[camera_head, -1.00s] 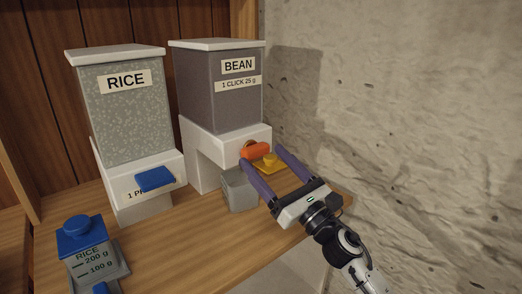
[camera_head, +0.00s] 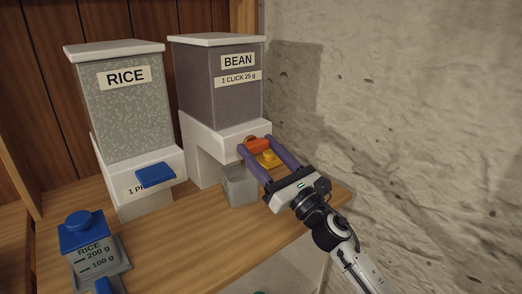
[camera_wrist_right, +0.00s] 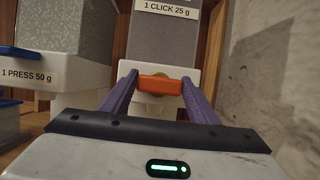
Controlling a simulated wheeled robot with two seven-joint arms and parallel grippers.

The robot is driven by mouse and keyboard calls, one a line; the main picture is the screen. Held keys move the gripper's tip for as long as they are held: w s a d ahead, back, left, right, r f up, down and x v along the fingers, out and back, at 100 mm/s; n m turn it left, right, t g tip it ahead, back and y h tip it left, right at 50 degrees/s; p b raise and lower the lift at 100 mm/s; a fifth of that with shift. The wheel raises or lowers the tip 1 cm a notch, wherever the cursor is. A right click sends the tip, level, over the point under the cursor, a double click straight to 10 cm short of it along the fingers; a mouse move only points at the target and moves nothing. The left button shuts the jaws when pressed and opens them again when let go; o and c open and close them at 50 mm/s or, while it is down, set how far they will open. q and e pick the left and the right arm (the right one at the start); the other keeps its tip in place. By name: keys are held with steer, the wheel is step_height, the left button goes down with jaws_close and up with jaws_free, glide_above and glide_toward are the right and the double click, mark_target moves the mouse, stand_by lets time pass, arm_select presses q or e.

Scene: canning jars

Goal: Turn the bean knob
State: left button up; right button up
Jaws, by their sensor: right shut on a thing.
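The bean dispenser (camera_head: 219,92) stands at the back right of the shelf, with a grey hopper labelled BEAN and 1 CLICK 25 g on a white base. Its orange knob (camera_head: 258,146) is on the base's front and also shows in the right wrist view (camera_wrist_right: 160,84). My right gripper (camera_head: 256,147) has its two purple fingers on either side of the knob, shut on it. In the right wrist view the fingertips (camera_wrist_right: 159,81) meet the knob's two ends, and the knob lies level. My left gripper is out of view.
The rice dispenser (camera_head: 127,112) with a blue lever stands left. A blue-lidded rice jar (camera_head: 86,240) is front left. A rough wall (camera_head: 400,120) bounds the right.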

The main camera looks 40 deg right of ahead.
steer(key=shift+m, duration=0.5)
